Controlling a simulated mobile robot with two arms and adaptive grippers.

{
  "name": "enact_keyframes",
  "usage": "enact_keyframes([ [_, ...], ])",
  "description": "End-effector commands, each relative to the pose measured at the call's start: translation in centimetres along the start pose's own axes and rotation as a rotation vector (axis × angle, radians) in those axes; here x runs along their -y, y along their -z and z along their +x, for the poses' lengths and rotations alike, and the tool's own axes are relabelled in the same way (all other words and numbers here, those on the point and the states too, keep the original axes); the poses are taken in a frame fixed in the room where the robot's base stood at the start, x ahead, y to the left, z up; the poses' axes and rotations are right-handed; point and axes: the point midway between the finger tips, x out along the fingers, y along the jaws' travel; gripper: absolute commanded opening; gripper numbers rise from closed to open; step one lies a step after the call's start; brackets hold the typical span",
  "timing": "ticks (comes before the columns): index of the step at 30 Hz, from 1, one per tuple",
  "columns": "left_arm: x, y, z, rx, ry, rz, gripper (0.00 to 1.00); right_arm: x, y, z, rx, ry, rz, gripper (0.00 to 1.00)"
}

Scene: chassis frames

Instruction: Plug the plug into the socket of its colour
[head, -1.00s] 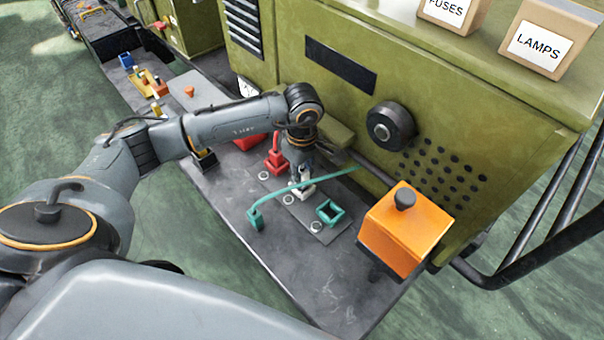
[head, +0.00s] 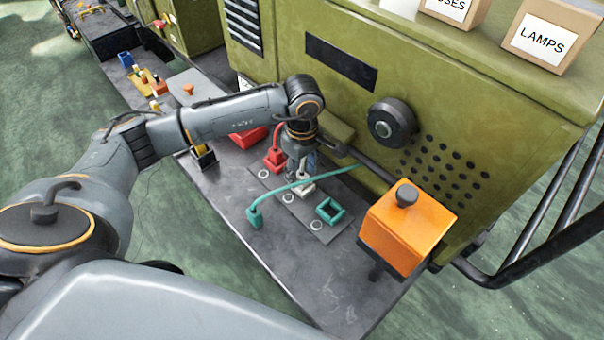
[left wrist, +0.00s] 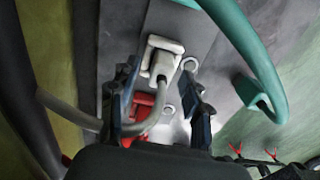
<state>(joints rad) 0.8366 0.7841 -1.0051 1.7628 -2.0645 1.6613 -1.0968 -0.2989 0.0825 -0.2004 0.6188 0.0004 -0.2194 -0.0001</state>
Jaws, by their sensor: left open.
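A white plug (head: 306,184) sits in the white socket (left wrist: 178,46), its grey cable curving away in the left wrist view. My left gripper (head: 297,176) is open just above and beside the white plug; its two fingers stand apart and empty in the left wrist view (left wrist: 161,82). The teal plug (head: 254,217) stands on the deck beside the grey socket plate, its teal cable arching over to the green cabinet. The teal socket (head: 330,210) is open and empty. A red plug (head: 276,155) sits at the red socket behind my gripper. My right gripper is out of view.
An orange box (head: 407,232) with a black knob stands right of the plate. The green cabinet (head: 300,85) with a round black dial walls the back. The dark deck (head: 335,285) is clear in front; its edge drops to the floor.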

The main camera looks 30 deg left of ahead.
Motion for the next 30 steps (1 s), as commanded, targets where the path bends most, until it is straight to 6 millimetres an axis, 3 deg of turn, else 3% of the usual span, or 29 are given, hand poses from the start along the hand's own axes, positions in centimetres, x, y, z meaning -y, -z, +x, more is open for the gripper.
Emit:
enact_keyframes([
  [6,-0.1,0.0,-4.9,-0.001,-0.004,0.002,0.48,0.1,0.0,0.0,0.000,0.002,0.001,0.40],
  [13,-0.1,0.0,-8.8,0.000,-0.003,0.001,0.48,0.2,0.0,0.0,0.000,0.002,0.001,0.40],
  [18,0.0,0.0,-10.0,0.000,0.000,0.000,0.48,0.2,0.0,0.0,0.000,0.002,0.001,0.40],
  [30,0.0,0.0,-10.1,0.000,0.001,0.000,0.48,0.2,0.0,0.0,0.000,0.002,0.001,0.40],
])
